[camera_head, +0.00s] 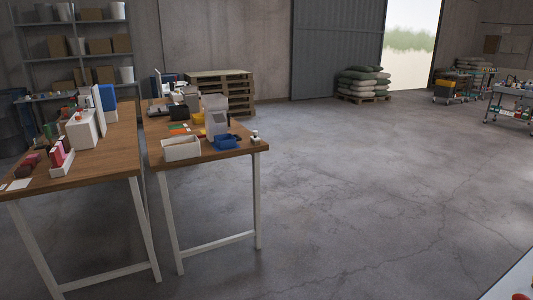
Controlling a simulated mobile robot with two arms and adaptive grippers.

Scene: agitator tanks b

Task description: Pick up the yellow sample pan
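A small yellow object (199,118) sits on the right wooden table (210,152), behind a grey box-shaped device (216,123) that partly hides it. It is too small to tell whether it is the sample pan. Another yellow item (440,91) shows far off at the right, on or in a low dark cart; its form is unclear. Neither of my grippers is in view.
The right table also bears a white open bin (181,149) and a blue tray (226,142). A left wooden table (105,164) stands close beside it. Pallets with sacks (363,84) stand at the back. The concrete floor (350,190) is clear in the middle.

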